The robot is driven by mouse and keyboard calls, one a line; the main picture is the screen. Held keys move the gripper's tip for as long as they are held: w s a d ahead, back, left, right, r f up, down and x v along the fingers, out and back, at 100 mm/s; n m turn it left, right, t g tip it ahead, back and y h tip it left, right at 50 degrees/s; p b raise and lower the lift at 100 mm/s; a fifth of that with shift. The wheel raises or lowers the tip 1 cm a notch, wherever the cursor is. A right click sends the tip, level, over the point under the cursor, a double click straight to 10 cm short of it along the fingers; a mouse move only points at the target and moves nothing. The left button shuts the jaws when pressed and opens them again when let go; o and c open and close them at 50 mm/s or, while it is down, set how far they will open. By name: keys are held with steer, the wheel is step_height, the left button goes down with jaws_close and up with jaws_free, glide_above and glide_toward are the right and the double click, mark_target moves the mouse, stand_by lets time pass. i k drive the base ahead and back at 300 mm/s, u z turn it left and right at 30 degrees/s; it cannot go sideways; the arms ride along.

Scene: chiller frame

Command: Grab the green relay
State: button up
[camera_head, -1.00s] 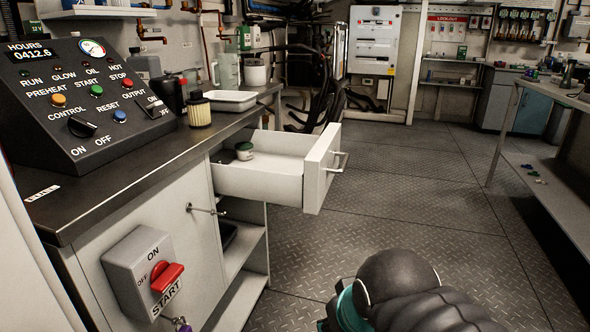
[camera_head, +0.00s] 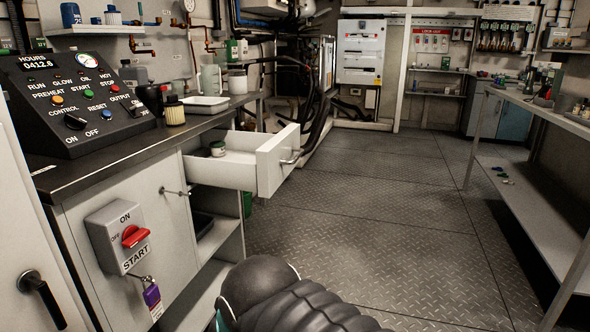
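I cannot make out a green relay for certain. A small green item (camera_head: 445,62) stands on the far wall shelf under the lockout board, too small to identify. Green-marked boxes (camera_head: 237,48) sit at the back of the left counter. A small round tin with a green band (camera_head: 217,148) lies in the open drawer (camera_head: 262,168). My gripper is out of view; only a dark part of my arm shows at the bottom centre.
The left counter (camera_head: 100,165) holds a control panel (camera_head: 75,100); the open drawer juts into the aisle. A red rotary switch (camera_head: 134,237) is on the cabinet front. A long bench (camera_head: 540,120) stands at right. The plated floor (camera_head: 385,210) between is clear.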

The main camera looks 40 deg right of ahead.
mark_target(38, 42)
steer(key=k, duration=0.45)
steer(key=z, duration=0.8)
steer(key=i, duration=0.5)
steer(key=u, duration=0.95)
steer(key=k, duration=0.75)
steer(key=z, duration=3.2)
steer(key=i, duration=0.15)
steer(key=u, duration=2.05)
steer(key=i, duration=1.35)
steer(key=u, duration=1.15)
steer(key=i, duration=0.9)
steer(key=u, duration=0.9)
